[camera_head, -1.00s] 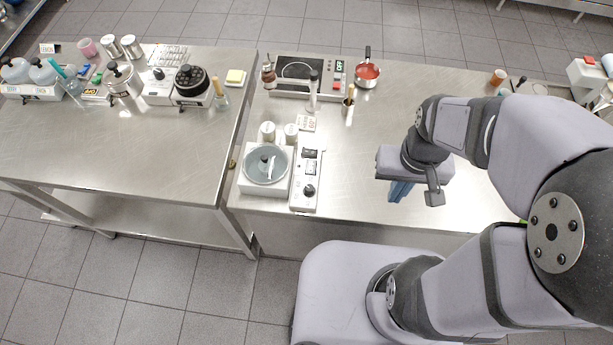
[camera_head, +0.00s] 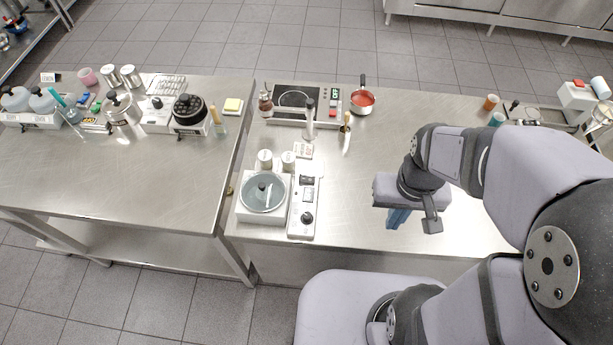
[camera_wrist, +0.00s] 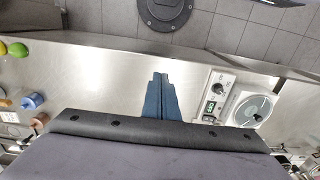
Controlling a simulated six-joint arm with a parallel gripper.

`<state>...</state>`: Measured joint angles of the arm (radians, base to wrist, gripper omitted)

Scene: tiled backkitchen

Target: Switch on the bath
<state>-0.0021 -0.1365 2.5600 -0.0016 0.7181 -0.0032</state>
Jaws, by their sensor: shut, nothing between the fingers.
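The bath (camera_head: 246,211) is a white unit with a round grey bowl, on the right-hand steel counter. A white control box (camera_head: 296,231) with dark switches and a black knob (camera_head: 307,217) stands against its right side. In the wrist view the bath (camera_wrist: 238,98) is right of my fingers, and the control box (camera_wrist: 222,98) shows a small lit green display (camera_wrist: 210,107). My gripper (camera_head: 397,219) points down over the counter, right of the control box and apart from it. Its blue fingers (camera_wrist: 160,95) are shut and empty.
Two small canisters (camera_head: 276,162) and a label card stand behind the bath. A hotplate (camera_head: 293,98), a red pan (camera_head: 362,100) and a brush (camera_head: 346,122) are farther back. The counter between the control box and my gripper is clear.

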